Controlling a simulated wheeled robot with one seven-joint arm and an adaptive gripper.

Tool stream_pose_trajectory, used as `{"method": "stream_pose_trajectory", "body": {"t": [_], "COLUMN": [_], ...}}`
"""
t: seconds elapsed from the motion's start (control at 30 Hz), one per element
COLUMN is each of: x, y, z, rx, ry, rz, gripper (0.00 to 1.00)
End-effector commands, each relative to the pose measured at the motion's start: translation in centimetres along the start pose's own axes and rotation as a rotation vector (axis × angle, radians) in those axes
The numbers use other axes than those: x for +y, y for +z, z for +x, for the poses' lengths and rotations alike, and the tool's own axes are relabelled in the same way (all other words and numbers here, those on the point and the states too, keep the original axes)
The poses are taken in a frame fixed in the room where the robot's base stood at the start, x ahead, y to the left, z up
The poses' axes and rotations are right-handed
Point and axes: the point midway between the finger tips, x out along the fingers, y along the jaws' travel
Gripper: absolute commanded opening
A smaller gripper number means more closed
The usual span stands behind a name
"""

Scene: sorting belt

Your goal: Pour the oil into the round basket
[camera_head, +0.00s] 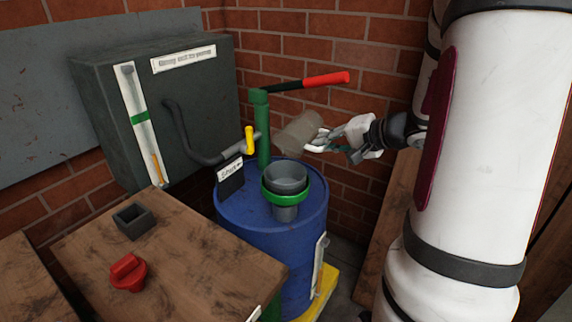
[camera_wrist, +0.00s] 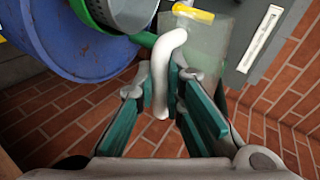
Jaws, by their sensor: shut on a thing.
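A translucent beige jug (camera_head: 297,133) with a white handle is held tilted in the air at the upper right of the round basket. My gripper (camera_head: 328,143) is shut on its handle (camera_wrist: 160,75). The jug's body (camera_wrist: 205,40) is beyond the fingers in the wrist view. The round grey basket (camera_head: 286,180) sits in a green ring (camera_head: 287,197) on top of the blue barrel (camera_head: 243,210). The basket also shows at the top left of the wrist view (camera_wrist: 128,12). I cannot make out oil in the jug, and no stream shows.
A green post (camera_head: 262,130) with a red-handled lever (camera_head: 325,80) rises behind the basket. A yellow-handled tap (camera_head: 249,140) and a small sign (camera_head: 230,178) stand left. A wooden table (camera_head: 190,255) holds a red knob (camera_head: 127,272) and a dark square cup (camera_head: 133,222).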

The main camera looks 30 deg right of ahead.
Motion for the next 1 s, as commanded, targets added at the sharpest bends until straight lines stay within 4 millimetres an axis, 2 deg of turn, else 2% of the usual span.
{"method": "stream_pose_trajectory", "body": {"t": [1.0], "x": [1.9], "y": [-0.7], "z": [0.9], "rx": [-0.22], "ry": [0.02], "rz": [0.335], "gripper": [0.0]}}
